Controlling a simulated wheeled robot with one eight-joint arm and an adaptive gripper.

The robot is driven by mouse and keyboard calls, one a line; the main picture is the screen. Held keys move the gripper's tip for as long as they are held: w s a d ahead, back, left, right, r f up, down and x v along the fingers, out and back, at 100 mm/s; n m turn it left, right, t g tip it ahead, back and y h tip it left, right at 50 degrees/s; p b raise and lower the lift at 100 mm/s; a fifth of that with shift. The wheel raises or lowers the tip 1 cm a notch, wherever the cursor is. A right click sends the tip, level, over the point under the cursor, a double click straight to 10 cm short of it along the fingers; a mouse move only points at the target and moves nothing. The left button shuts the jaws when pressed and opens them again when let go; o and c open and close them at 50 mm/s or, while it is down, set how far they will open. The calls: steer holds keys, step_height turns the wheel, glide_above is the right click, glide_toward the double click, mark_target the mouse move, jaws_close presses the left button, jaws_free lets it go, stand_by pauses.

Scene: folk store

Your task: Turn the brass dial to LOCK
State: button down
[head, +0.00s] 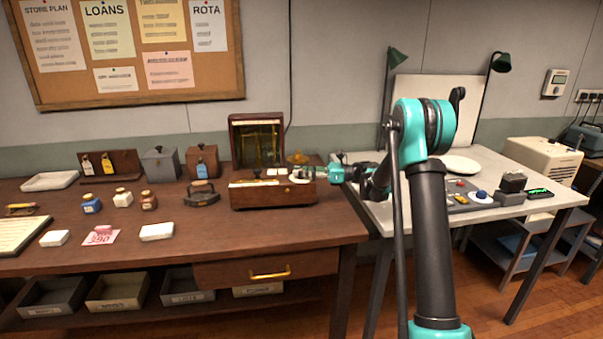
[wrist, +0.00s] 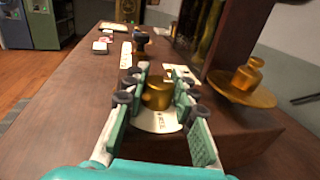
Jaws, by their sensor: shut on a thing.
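The brass dial (wrist: 157,96) is a round knob over a white lettered plate (wrist: 156,122) on the brown wooden box (head: 270,199). My gripper (wrist: 160,88) has its teal fingers on either side of the dial and is shut on it. In the head view my gripper (head: 306,174) reaches the right end of the box top and covers the dial; the white plate shows just beside it. The plate's lettering is too small to read surely, so I cannot tell the dial's setting. The box's raised lid section (head: 257,143) stands behind.
A brass weight (wrist: 246,76) sits on a brass dish close to the right of my gripper in the wrist view. A flat iron (head: 202,193) stands left of the box. Small jars (head: 123,198) and white blocks lie farther left. A pale bench (head: 545,188) stands at right.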

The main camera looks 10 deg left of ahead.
steer(key=c, duration=1.2)
jaws_free()
steer(key=d, duration=1.2)
steer(key=shift+w, duration=0.15)
